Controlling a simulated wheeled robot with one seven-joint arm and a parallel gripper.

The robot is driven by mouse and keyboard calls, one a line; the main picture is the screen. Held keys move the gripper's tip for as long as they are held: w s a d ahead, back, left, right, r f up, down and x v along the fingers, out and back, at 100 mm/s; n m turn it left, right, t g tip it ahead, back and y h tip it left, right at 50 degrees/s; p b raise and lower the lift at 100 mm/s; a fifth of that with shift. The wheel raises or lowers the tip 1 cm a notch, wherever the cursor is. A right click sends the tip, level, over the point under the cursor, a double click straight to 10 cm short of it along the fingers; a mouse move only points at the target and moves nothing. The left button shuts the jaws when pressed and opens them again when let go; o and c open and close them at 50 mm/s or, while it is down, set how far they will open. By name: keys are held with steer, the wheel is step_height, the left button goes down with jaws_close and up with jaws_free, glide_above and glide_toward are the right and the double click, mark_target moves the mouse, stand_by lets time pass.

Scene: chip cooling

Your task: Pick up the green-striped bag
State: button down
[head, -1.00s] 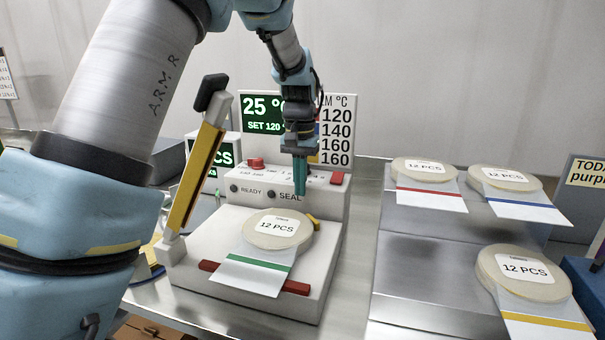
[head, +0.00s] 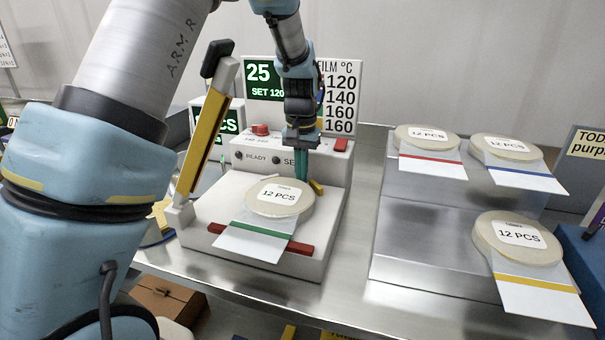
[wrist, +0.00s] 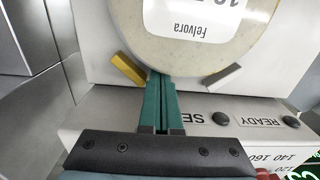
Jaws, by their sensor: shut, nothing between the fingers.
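The green-striped bag (head: 279,198) lies on the bed of the white sealing machine (head: 246,180). It holds a round tan stack with a "12 PCS" label, and its clear end with the green stripe hangs toward the front over a red bar. My gripper (head: 302,178) points down just behind the bag's back right rim. In the wrist view my gripper's green fingers (wrist: 158,76) are together with nothing between them, their tips at the edge of the bag's round stack (wrist: 190,45). Whether they touch it I cannot tell.
A small yellow block (head: 316,187) sits right of my fingertips. Red-striped (head: 427,148), blue-striped (head: 512,158) and yellow-striped (head: 520,250) bags lie on a metal stepped stand (head: 415,230) at right.

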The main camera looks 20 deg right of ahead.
steer(key=shift+s+a, duration=0.35)
steer(key=shift+s, duration=0.05)
steer(key=shift+w+d, duration=0.1)
